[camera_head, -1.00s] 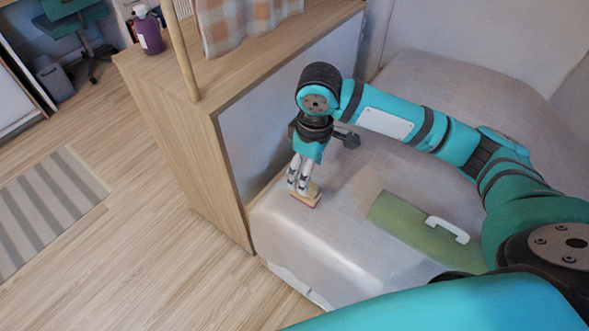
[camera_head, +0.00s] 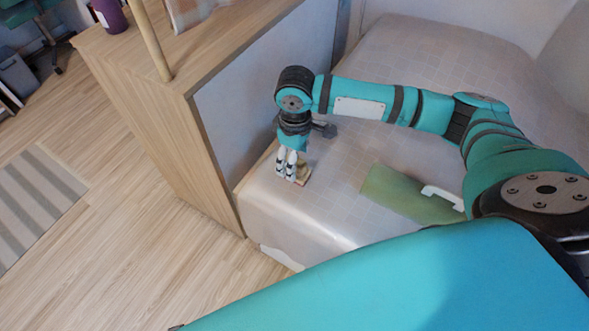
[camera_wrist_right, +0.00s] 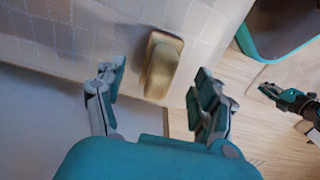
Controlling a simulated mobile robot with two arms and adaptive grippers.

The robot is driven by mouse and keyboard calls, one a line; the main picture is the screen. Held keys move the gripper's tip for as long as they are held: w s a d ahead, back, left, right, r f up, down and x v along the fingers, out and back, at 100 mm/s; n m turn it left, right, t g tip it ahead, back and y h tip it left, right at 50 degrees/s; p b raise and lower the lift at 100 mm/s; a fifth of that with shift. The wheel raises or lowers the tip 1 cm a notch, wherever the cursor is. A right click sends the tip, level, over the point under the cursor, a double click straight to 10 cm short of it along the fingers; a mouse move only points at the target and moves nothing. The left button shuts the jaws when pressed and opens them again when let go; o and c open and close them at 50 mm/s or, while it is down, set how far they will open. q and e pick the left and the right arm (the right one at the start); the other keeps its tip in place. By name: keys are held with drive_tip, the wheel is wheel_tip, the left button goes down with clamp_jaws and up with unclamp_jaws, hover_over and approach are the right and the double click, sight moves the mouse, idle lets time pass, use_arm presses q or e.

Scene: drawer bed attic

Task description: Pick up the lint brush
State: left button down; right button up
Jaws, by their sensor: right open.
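The lint brush is a small tan, wood-coloured block (camera_head: 303,172) lying on the pale tiled-pattern bed cover, near its front left edge. In the right wrist view, the lint brush (camera_wrist_right: 163,62) lies ahead of and between the fingertips. My right gripper (camera_head: 291,177) points down at it, its white fingers partly hiding it in the head view. In the wrist view, my right gripper (camera_wrist_right: 160,76) is open, with a finger on each side and visible gaps to the brush. A dark, teal-backed gripper, apparently my left (camera_wrist_right: 290,98), shows at the wrist view's right edge; its jaws are unclear.
A wooden cabinet (camera_head: 165,130) rises along the bed's left side, close to my right gripper. A green flat thing with a white handle (camera_head: 400,194) lies on the bed cover (camera_head: 300,222) to the right. Wooden floor lies to the left, with a striped rug (camera_head: 40,205).

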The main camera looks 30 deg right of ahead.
wheel_tip(320, 180, down, 4)
drive_tip(key=shift+f+b, duration=0.15)
drive_tip(key=shift+b, duration=0.4)
drive_tip(key=shift+f, duration=0.55)
use_arm(q)
drive_tip(key=r, duration=0.1)
drive_tip(key=w+r, duration=0.1)
drive_tip(key=r, duration=0.1)
drive_tip(key=w+r, duration=0.1)
drive_tip(key=shift+d+r, duration=0.1)
drive_tip(key=shift+r, duration=0.05)
use_arm(e)
drive_tip(key=shift+c, duration=0.4)
drive_tip(key=c, duration=1.2)
drive_tip(key=shift+r, duration=0.15)
